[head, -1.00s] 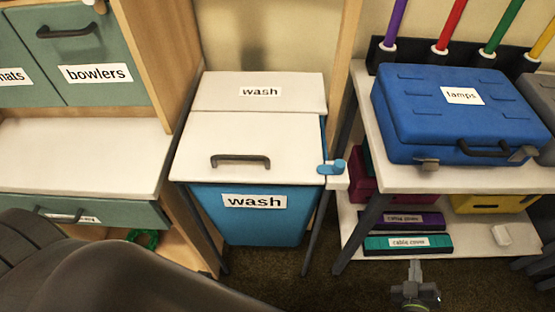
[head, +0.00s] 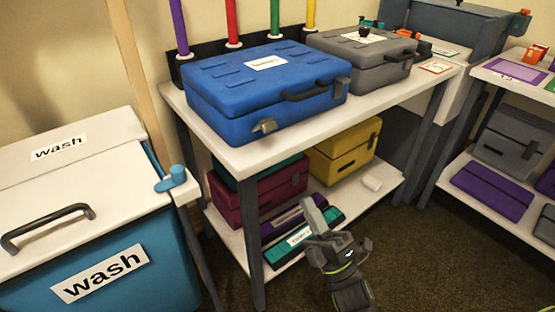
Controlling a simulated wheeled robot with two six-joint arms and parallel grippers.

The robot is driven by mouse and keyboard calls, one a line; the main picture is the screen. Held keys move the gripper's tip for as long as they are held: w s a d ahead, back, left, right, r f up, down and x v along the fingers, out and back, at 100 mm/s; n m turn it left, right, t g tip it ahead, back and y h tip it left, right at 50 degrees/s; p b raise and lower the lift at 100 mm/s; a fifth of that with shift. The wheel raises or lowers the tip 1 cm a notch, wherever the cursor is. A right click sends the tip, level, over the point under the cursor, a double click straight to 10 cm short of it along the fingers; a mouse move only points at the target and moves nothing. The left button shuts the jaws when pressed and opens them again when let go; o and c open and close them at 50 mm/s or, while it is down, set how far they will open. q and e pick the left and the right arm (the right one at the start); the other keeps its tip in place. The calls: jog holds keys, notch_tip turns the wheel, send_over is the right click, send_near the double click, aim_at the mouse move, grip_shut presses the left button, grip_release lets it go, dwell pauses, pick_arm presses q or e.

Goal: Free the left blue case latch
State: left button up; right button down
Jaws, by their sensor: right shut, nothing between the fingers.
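The blue case (head: 240,85) lies closed on the white top of the bench, with a white label on its lid and a dark handle (head: 305,92) on its front. Its left latch (head: 265,126) is a small grey piece low on the front, left of the handle. I cannot tell whether it is fastened. The right latch (head: 342,85) is near the front right corner. My right gripper (head: 316,212) is shut and empty, pointing up in front of the lower shelf, below and to the right of the left latch and apart from the case. My left gripper is out of view.
A grey case (head: 365,60) stands right of the blue one. The bench top's front edge (head: 330,128) lies between my right gripper and the case. Yellow (head: 345,150) and maroon (head: 262,192) cases fill the shelf below. A wash bin (head: 130,255) stands left.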

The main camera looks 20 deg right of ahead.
aim_at(271, 131)
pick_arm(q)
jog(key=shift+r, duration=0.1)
pick_arm(e)
jog(key=shift+s+r, duration=0.1)
jog(key=shift+r, duration=0.05)
